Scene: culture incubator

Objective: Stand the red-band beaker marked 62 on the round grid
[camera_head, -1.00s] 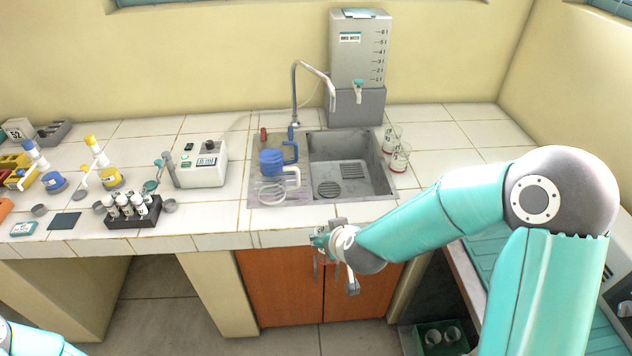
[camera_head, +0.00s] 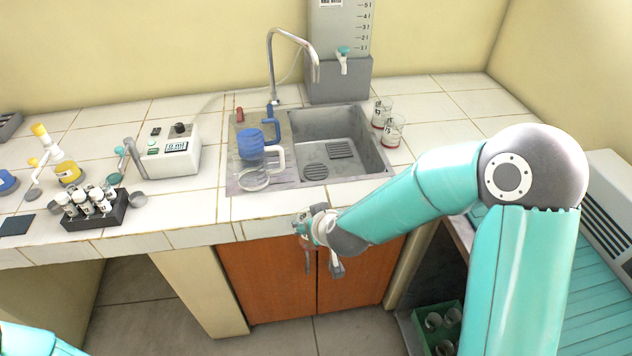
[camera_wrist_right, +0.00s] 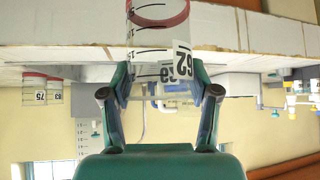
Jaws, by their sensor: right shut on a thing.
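The beaker marked 62 (camera_wrist_right: 158,35), clear with a red band, is in my right gripper (camera_wrist_right: 158,95), whose fingers close on its sides in the right wrist view. That picture is upside down. In the head view my right gripper (camera_head: 318,240) is in front of the counter's front edge, short of the sink. The beaker can hardly be made out there. The round grid (camera_head: 315,172) lies on the sink floor, at its front left, with nothing on it. My left gripper is out of view; only a bit of that arm shows at the bottom left.
A square grid (camera_head: 340,149) lies behind the round one. Two red-band beakers (camera_head: 392,131) stand right of the sink. Blue and clear jugs (camera_head: 252,144) stand on the drainboard left of it. A tap (camera_head: 290,38) arches above the sink. A tube rack (camera_head: 97,216) is further left.

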